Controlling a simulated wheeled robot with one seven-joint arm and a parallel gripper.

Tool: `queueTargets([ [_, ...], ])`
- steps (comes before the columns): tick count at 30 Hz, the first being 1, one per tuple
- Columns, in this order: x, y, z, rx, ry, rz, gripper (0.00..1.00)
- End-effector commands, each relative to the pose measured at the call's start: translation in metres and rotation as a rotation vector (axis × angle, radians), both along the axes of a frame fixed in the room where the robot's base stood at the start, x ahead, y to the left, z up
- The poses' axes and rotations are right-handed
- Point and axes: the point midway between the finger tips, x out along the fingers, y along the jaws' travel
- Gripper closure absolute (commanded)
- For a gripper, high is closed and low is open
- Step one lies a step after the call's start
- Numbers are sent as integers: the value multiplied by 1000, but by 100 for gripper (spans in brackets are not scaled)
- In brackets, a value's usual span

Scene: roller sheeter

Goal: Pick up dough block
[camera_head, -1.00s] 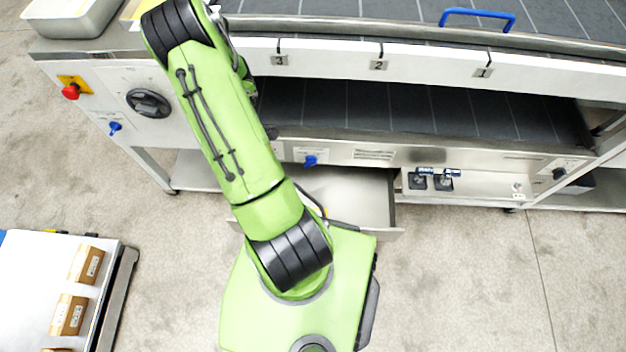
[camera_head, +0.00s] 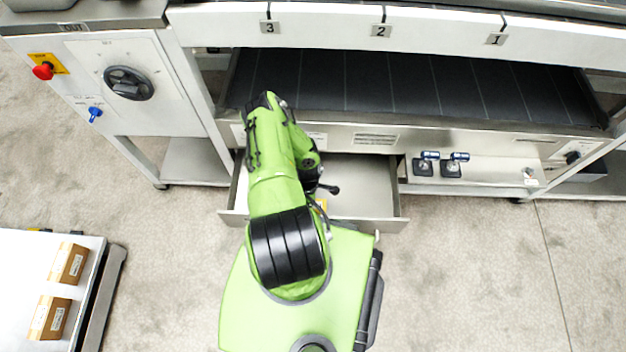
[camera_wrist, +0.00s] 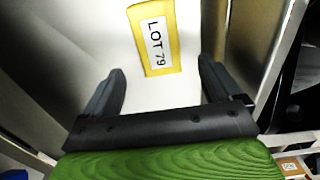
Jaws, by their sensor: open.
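I cannot pick out a dough block for sure in either view. In the wrist view, a yellow-bordered white card (camera_wrist: 156,38) reading "LOT 79" lies on a pale surface between and beyond my fingers. My gripper (camera_wrist: 162,70) is open, its two dark fingers apart with nothing held between them. In the head view, my arm reaches over an open metal drawer (camera_head: 365,185) under the machine; a bit of yellow (camera_head: 321,204) shows beside the arm there. The arm hides part of the drawer, and my fingers cannot be made out in that view.
The roller sheeter's dark belt (camera_head: 400,88) runs above the drawer. A control panel with a black rotary knob (camera_head: 128,82) and red button (camera_head: 43,71) is at left. Small cartons (camera_head: 68,263) stand on a white-topped cart at lower left. Floor to the right is clear.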

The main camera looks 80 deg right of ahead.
Motion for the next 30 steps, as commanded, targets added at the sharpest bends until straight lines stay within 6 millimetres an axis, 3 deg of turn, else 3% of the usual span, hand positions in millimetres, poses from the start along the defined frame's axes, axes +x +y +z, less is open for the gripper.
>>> queueTargets([
  [9, 0, 1, -52, 1, 0, 0, 8],
  [16, 1, 0, -51, 0, 0, 0, 10],
  [30, 0, 0, -51, 0, 0, 0, 79],
])
